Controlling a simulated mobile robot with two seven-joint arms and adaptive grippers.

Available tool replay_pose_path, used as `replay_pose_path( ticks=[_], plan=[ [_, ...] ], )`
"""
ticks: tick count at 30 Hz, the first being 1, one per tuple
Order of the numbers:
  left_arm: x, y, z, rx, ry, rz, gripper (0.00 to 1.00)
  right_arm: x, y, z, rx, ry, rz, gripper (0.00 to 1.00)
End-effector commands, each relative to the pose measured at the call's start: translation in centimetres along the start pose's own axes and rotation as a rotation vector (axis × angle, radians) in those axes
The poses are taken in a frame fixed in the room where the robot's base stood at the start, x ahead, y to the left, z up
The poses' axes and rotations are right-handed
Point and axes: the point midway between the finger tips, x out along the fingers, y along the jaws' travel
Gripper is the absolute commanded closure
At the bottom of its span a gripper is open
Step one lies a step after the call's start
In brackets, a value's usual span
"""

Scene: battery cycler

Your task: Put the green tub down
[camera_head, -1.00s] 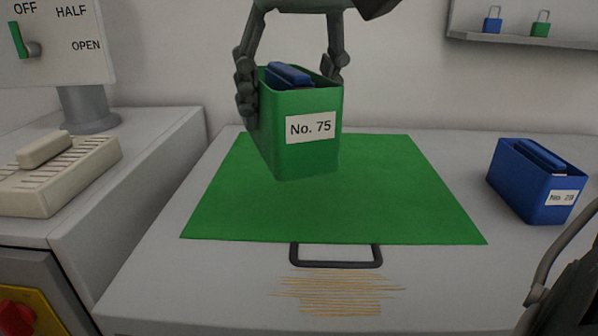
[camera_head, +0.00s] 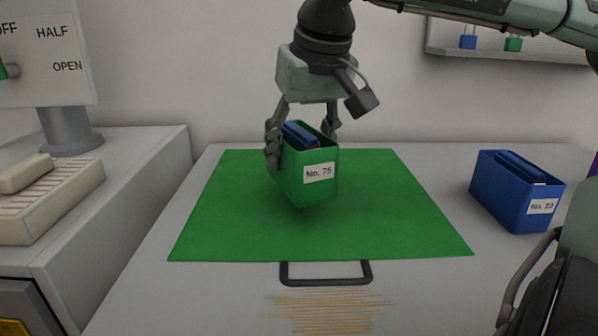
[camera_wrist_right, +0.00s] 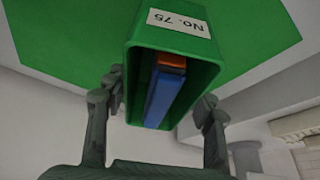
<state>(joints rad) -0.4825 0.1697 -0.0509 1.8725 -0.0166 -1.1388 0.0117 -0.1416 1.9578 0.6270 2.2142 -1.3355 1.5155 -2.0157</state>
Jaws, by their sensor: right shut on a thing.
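The green tub (camera_head: 309,183), labelled No. 75, is over the middle of the green mat (camera_head: 400,225), tilted a little. A dark patch shows on the mat below it; I cannot tell whether its base touches. My right gripper (camera_head: 302,140) is shut on the tub from above, one finger on each side. The right wrist view shows the green tub (camera_wrist_right: 185,45) between the fingers of my right gripper (camera_wrist_right: 160,95), with a blue item (camera_wrist_right: 163,98) and an orange item (camera_wrist_right: 171,62) inside. My left gripper is not in view.
A blue tub (camera_head: 510,195) stands on the table right of the mat. A dark handle (camera_head: 326,282) lies at the mat's front edge. A cream slotted block (camera_head: 50,200) and a sign on a post (camera_head: 68,130) stand at left. The mat around the green tub is clear.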

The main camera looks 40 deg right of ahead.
Motion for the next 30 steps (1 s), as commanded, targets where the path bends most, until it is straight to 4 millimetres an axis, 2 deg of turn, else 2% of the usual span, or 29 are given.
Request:
replay_pose_path(
  ticks=[6,9,23,24,28,30],
  plan=[
    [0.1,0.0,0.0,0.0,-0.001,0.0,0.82,2.6,0.0,1.1,0.0,-0.001,-0.002,0.87],
    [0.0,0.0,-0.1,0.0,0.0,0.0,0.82,3.3,0.0,1.4,0.002,0.002,-0.002,0.87],
    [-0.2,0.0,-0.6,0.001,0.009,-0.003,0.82,3.7,0.0,1.5,0.002,0.004,-0.001,0.87],
    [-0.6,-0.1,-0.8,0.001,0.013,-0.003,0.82,3.7,0.0,1.6,0.001,-0.001,0.0,0.42],
    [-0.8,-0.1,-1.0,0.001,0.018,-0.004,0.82,3.7,0.0,1.6,0.001,-0.001,0.0,0.26],
    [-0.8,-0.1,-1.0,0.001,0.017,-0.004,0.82,3.7,0.0,1.6,0.001,-0.001,0.0,0.25]
  ],
)
